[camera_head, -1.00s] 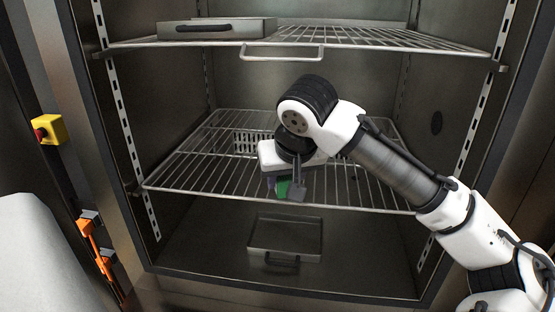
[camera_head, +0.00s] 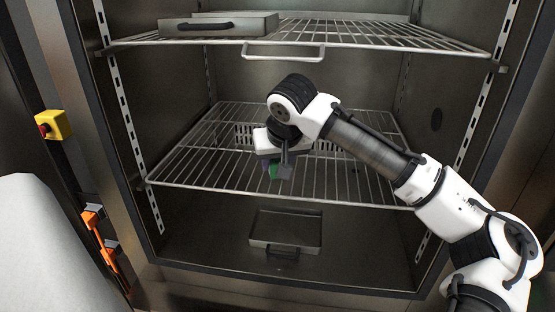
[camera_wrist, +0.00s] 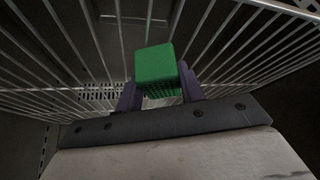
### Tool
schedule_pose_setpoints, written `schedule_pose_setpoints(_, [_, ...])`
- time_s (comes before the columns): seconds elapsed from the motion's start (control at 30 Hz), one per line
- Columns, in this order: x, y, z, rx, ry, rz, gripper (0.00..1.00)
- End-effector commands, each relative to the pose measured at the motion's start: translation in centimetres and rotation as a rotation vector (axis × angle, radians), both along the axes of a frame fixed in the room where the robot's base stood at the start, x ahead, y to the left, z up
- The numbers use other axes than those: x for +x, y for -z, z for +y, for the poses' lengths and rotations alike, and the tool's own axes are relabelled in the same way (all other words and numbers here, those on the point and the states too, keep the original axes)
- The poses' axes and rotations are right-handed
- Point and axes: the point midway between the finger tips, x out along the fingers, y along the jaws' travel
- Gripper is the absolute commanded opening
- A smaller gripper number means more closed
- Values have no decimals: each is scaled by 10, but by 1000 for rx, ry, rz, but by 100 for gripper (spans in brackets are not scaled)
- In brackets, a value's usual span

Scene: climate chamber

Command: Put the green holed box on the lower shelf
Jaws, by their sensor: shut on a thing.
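The green holed box (camera_wrist: 157,66) is between the two fingers of my gripper (camera_wrist: 160,94) in the wrist view, with holes showing on its lower face. In the head view only a small part of the green box (camera_head: 274,171) shows beside my gripper (camera_head: 279,172); the rest is hidden behind the gripper. My gripper is shut on the box. The lower shelf (camera_head: 200,172) is a wire rack across the middle of the chamber. The gripper and box appear over its front part; whether the box touches the wires cannot be told.
An upper wire shelf (camera_head: 380,40) holds a metal tray (camera_head: 220,27) at its left. Another metal tray (camera_head: 285,229) lies on the chamber floor. The lower shelf looks bare on both sides of my gripper. A yellow switch box (camera_head: 53,125) is on the left, outside.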

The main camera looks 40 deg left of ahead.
Motion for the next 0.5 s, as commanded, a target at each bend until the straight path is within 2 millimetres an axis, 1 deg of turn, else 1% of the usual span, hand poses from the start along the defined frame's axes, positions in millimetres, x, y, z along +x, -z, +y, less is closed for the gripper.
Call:
schedule_pose_setpoints(0.07, [0, 4, 0, 0, -1, 2, 13])
schedule_pose_setpoints(0.1, [0, 2, 0, 0, 0, 1, 43])
schedule_pose_setpoints(0.23, [0, 2, 0, 0, 0, 1, 60])
schedule_pose_setpoints(0.5, [0, 1, 0, 0, 0, 0, 60])
